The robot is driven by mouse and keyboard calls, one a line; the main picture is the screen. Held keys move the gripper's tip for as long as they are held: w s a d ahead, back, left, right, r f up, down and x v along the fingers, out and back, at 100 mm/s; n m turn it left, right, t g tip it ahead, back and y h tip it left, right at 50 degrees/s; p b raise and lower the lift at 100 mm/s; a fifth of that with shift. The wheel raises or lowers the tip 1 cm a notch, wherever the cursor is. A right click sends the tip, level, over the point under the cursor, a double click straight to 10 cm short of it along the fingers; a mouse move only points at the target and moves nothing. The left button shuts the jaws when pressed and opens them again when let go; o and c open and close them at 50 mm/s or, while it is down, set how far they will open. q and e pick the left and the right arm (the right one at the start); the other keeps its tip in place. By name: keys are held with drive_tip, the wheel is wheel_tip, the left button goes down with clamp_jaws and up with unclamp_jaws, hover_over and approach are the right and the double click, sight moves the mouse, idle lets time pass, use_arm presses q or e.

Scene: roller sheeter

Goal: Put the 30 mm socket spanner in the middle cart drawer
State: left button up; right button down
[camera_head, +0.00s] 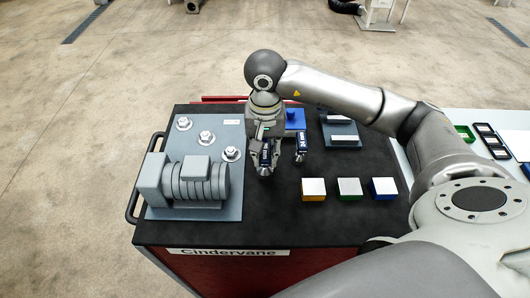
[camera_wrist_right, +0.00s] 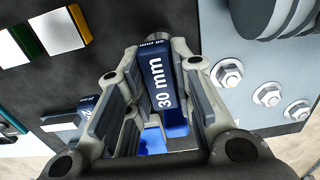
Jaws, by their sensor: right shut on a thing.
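My right gripper (camera_head: 264,150) reaches down over the black cart top and is shut on the 30 mm socket spanner (camera_head: 265,158). In the right wrist view the spanner's dark blue face with white "30 mm" lettering (camera_wrist_right: 163,75) shows between the fingers. I cannot tell whether its lower end touches the cart top. My left gripper is not in view.
A grey plate with a ribbed roller unit (camera_head: 190,182) and several bolts lies left of the gripper. A blue block (camera_head: 294,118) and a grey tray (camera_head: 343,130) are behind. Orange (camera_head: 314,189), green (camera_head: 349,188) and blue (camera_head: 383,188) white-topped blocks stand right of the gripper.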

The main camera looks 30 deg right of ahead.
drive_tip(key=shift+f+p, duration=0.35)
drive_tip(key=shift+f, duration=0.4)
drive_tip(key=shift+f+b, duration=0.35)
drive_tip(key=c, duration=1.3)
unclamp_jaws()
drive_tip(key=shift+s, duration=0.1)
drive_tip(key=shift+o, duration=0.2)
drive_tip(key=shift+r, duration=0.1)
